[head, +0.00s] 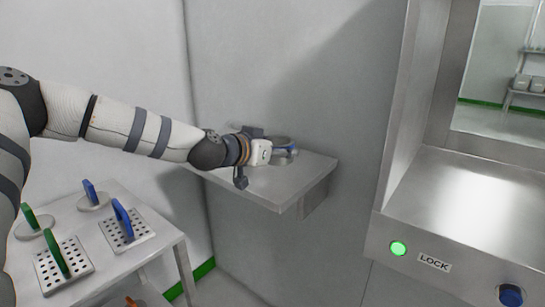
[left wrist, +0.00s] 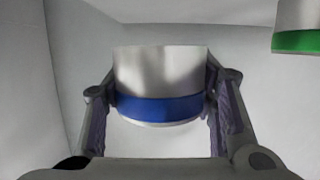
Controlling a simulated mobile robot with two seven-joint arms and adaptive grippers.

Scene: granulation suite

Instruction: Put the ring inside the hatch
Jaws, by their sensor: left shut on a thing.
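The ring (head: 283,142) is a short silvery cylinder with a blue band, at the wall shelf in the head view. It fills the middle of the left wrist view (left wrist: 160,75), between the two fingers. My left gripper (head: 278,152) is shut on the ring, with one finger on each side. I cannot tell whether the ring touches the shelf. The hatch (head: 470,195) is the steel-framed opening at the right of the head view, with a bare steel floor and a window behind. My right gripper is not in view.
The steel wall shelf (head: 262,188) has free room in front. A second ring-like piece with a green band (left wrist: 297,28) shows at the wrist view's upper right. A green light (head: 398,248), LOCK label and blue knob (head: 510,296) are below the hatch. A table (head: 165,238) holds perforated plates.

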